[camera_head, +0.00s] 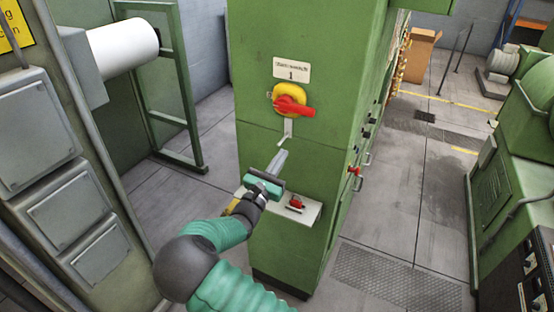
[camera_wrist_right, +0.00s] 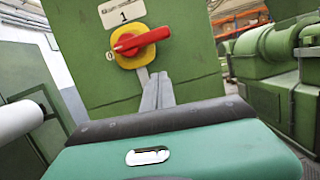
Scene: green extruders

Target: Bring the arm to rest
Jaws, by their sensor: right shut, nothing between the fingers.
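My right arm (camera_head: 225,265) reaches up from the bottom of the head view, in front of a green cabinet. Its gripper (camera_head: 282,154) is shut and empty, with the grey fingers together and pointing up just below the red switch. In the wrist view the closed fingers (camera_wrist_right: 160,78) also stand below the switch. The red rotary handle (camera_head: 293,106) sits on a yellow plate on the cabinet front, and it also shows in the wrist view (camera_wrist_right: 140,41), lying nearly level. Whether the fingertips touch the cabinet I cannot tell. My left gripper is not in view.
The green cabinet (camera_head: 300,30) carries a label (camera_head: 291,69) above the switch. A small shelf (camera_head: 312,211) with a red item (camera_head: 296,202) juts out beside my wrist. Grey boxes (camera_head: 35,120) and a white roll (camera_head: 125,46) stand left.

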